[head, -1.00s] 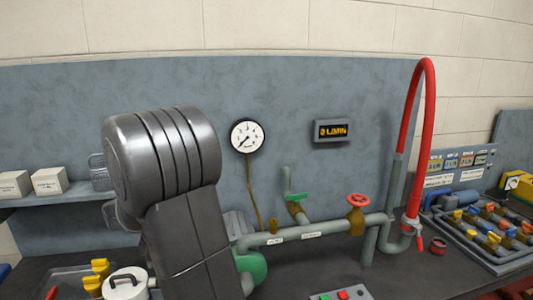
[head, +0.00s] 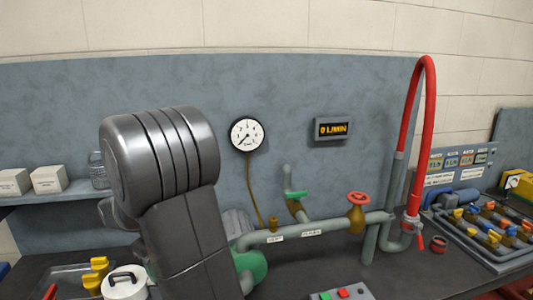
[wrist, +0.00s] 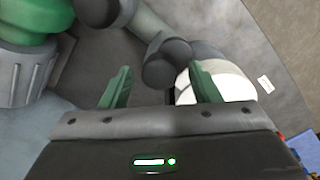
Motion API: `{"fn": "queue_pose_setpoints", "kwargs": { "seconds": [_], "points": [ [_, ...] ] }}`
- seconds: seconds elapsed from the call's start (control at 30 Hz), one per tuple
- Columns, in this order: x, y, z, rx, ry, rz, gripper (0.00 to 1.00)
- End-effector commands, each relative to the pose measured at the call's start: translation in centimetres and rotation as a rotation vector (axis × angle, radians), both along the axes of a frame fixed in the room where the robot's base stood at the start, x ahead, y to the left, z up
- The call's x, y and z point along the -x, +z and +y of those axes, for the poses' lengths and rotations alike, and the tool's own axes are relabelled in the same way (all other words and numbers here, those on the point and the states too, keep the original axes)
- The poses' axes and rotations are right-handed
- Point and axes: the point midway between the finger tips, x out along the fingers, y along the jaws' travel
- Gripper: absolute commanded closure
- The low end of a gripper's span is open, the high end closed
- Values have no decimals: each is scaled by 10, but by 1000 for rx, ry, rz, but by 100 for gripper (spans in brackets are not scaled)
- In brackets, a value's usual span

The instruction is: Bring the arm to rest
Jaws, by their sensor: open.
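My arm stands at the left of the head view, folded up in front of the blue-grey back panel (head: 310,90). In the head view my gripper is hidden behind or below the arm links. In the wrist view my gripper (wrist: 160,88) shows two green fingers set wide apart, with nothing held between them. A dark rounded part and a white round thing (wrist: 232,86) lie beyond the right finger. A green and grey ribbed body (wrist: 25,60) fills the upper left of that view.
A pipe run (head: 325,228) with a red handwheel (head: 358,198) crosses the bench. A red hose (head: 430,120) arches at the right. A tray of valves (head: 485,235) sits far right. A white lidded pot (head: 124,284) stands front left. A control box (head: 341,293) sits front centre.

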Motion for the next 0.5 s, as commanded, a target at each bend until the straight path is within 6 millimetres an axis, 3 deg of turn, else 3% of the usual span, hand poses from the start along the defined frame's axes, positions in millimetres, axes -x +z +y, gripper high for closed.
{"fn": "queue_pose_setpoints", "kwargs": {
  "seconds": [0.43,0.5],
  "points": [
    [0,-1,0,0,-326,0,44],
    [0,8,1,-3,-331,-1,44]
  ]
}}
